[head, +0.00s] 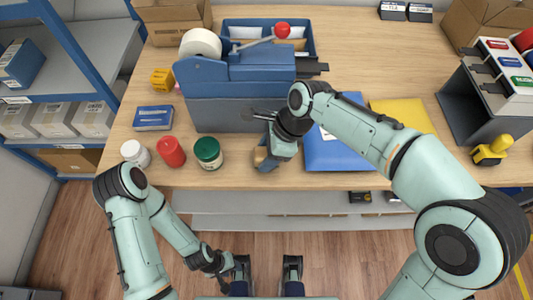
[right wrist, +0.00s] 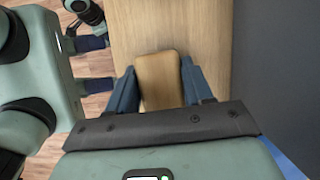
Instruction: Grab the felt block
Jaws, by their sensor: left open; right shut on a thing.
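The tan, wood-coloured block with rounded corners, which I take for the felt block (right wrist: 160,80), sits between the blue fingers of my right gripper (right wrist: 160,85) in the right wrist view. A finger lies along each side of it. In the head view the same block (head: 260,156) shows only as a small tan piece near the counter's front edge, mostly covered by my right gripper (head: 268,153). I cannot tell whether it still touches the counter. My left gripper (head: 266,272) is open and empty, low in front of the counter.
A blue and grey machine (head: 235,95) with a red-knobbed lever stands just behind the block. A green-lidded jar (head: 208,153), a red jar (head: 171,152) and a white jar (head: 135,153) stand left. A blue folder (head: 335,150) lies right, beside a yellow envelope (head: 405,115).

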